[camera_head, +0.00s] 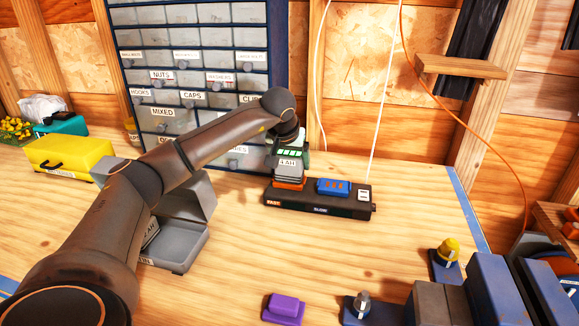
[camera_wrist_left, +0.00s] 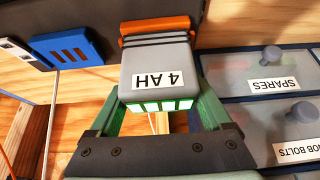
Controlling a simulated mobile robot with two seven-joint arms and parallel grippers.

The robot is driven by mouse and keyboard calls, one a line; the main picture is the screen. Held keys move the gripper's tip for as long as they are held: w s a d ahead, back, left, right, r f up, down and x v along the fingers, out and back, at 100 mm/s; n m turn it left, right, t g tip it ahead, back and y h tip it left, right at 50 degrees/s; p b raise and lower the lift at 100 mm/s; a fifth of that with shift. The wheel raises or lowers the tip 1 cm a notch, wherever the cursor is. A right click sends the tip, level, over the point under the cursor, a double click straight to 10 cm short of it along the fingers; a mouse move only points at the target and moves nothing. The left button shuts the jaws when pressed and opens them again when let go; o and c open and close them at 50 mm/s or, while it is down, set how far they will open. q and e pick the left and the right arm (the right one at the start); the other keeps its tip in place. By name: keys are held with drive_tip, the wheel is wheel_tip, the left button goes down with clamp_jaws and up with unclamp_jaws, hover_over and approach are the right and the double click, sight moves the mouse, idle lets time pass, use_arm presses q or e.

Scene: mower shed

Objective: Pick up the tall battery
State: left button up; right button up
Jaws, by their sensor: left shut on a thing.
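The tall battery (camera_head: 288,170) is a grey block labelled 4 AH with a row of lit green bars on top. It stands upright in the orange bay at the left end of a black charger (camera_head: 348,211), above the FAST label. In the left wrist view the battery (camera_wrist_left: 158,62) meets the orange bay (camera_wrist_left: 156,27). My left gripper (camera_head: 289,146) reaches down from above and is shut on the battery's upper part. Its green fingers (camera_wrist_left: 160,103) lie on both sides of it. My right gripper is not in view.
A blue bay (camera_head: 333,187) sits beside the battery on the charger. A labelled drawer cabinet (camera_head: 225,60) stands close behind. A grey holder (camera_head: 185,250) is partly hidden by my arm. A purple block (camera_head: 284,308) lies in front.

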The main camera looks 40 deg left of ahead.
use_arm(q)
drive_tip(key=c, duration=0.4)
drive_tip(key=shift+r, duration=0.15)
drive_tip(key=shift+c, duration=0.3)
